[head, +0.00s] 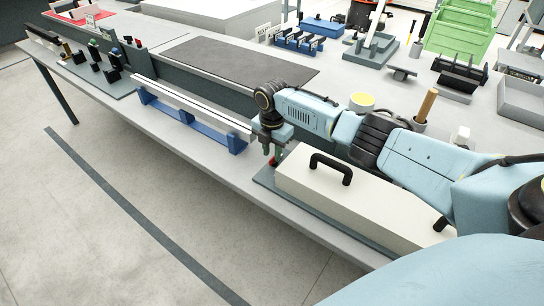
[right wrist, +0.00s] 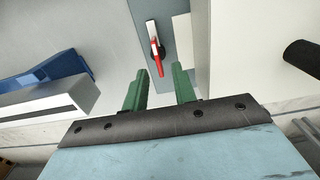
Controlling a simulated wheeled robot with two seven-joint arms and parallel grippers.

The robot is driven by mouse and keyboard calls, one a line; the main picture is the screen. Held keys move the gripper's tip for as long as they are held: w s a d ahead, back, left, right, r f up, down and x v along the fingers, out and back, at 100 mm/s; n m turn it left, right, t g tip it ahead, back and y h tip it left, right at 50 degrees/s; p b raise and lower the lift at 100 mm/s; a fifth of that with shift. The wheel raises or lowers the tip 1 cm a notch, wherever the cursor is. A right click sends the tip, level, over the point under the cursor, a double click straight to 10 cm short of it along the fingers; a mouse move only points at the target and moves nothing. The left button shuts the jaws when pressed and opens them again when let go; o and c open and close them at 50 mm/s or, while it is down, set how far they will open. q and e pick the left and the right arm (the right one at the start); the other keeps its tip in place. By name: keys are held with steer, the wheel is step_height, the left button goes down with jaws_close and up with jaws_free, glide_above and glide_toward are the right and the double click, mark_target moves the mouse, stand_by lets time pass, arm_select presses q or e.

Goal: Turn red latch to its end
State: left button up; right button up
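The red latch (right wrist: 157,57) shows in the right wrist view as a red lever on a white and dark mount, on a grey plate beside a white box. In the head view a small red part of the latch (head: 272,160) shows at the left end of the white box, mostly hidden by my right gripper (head: 270,156). My right gripper shows in the right wrist view with two green fingers (right wrist: 159,85) spread apart and nothing between them. The latch lies just beyond the fingertips, roughly between them. My left gripper is not in view.
The white box (head: 350,200) with a black handle (head: 331,168) stands right of the latch. A metal bar on blue supports (head: 190,115) lies to the left on the bench. A wooden-handled tool (head: 428,104) and a yellow-topped cup (head: 361,102) stand behind my arm.

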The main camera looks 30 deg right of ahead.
steer(key=shift+f, duration=1)
jaws_close()
